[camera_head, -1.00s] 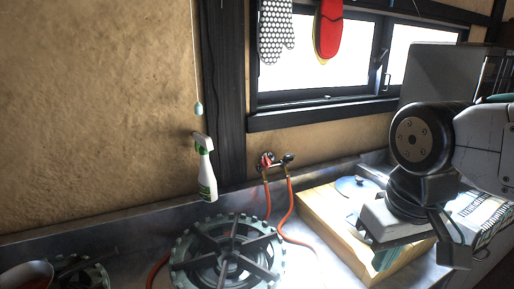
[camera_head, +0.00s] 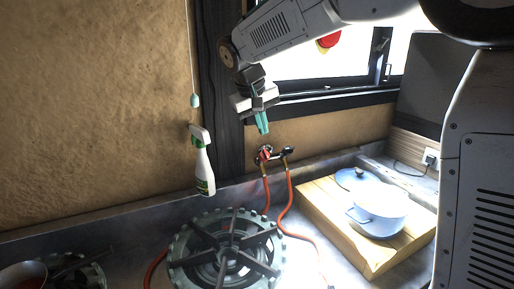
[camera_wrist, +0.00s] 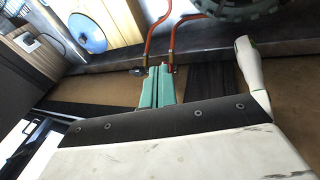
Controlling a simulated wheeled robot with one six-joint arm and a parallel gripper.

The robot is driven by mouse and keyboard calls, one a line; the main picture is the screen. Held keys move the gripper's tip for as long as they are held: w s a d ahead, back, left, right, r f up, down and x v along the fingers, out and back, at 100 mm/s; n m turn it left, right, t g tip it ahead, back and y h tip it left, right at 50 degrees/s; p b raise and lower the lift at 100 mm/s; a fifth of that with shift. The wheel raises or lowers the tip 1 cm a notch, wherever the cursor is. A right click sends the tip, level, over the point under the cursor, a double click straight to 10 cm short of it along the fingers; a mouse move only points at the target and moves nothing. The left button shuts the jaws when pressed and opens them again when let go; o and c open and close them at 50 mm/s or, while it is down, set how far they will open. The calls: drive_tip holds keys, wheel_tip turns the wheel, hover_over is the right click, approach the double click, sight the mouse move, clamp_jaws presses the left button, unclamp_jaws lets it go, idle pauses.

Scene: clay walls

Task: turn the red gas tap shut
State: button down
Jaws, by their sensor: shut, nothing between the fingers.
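The red gas tap (camera_head: 264,154) sits on the clay wall at the left end of a small pipe fitting, above the back edge of the counter. A dark tap (camera_head: 287,151) is beside it on the right. Red hoses (camera_head: 288,200) run down from both. My gripper (camera_head: 264,130) is shut and empty, its teal fingers pointing down just above the red tap, seemingly apart from it. In the wrist view my gripper's fingers (camera_wrist: 157,84) reach toward the taps and partly cover the red one; the dark tap (camera_wrist: 137,71) shows to their left.
A spray bottle (camera_head: 203,162) is left of the tap, by the dark post. A gas burner (camera_head: 228,250) stands in front. A blue pot (camera_head: 380,212) stands on a wooden board (camera_head: 340,232) to the right. The window sill (camera_head: 320,107) is behind my arm.

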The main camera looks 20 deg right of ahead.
drive_tip(key=w+a+f, duration=0.3)
drive_tip(key=w+a, duration=0.2)
drive_tip(key=w, duration=0.3)
approach(264, 156)
wheel_tip(264, 156, down, 6)
drive_tip(key=w, duration=0.2)
drive_tip(key=shift+w+d+r+t+h, duration=0.1)
drive_tip(key=shift+d+r+t+h, duration=0.1)
drive_tip(key=shift+d+t+h, duration=0.15)
